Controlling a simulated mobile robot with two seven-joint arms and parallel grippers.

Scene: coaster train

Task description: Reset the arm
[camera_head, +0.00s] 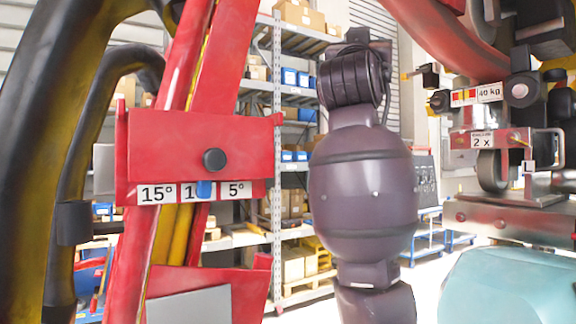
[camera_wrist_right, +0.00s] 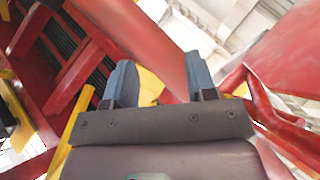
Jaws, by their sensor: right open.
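My right gripper (camera_wrist_right: 160,62) shows in the right wrist view, with two blue-grey fingers standing apart on a dark bar. It is open, and nothing is visible held between the fingers. Red beams and a bit of yellow lie behind the fingers; their distance is unclear. In the head view, my purple-grey arm rises upright through the middle, between the red frame and the machinery at the right. No gripper can be made out in the head view, and my left gripper is in neither view.
A red frame (camera_head: 227,135) with a 15°, 10°, 5° scale (camera_head: 157,194) and a blue marker (camera_head: 204,188) stands at left. At right are a "40 kg" label (camera_head: 489,93), a "2 x" label (camera_head: 481,141) and a metal ledge (camera_head: 500,220). Shelving (camera_head: 290,130) stands behind.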

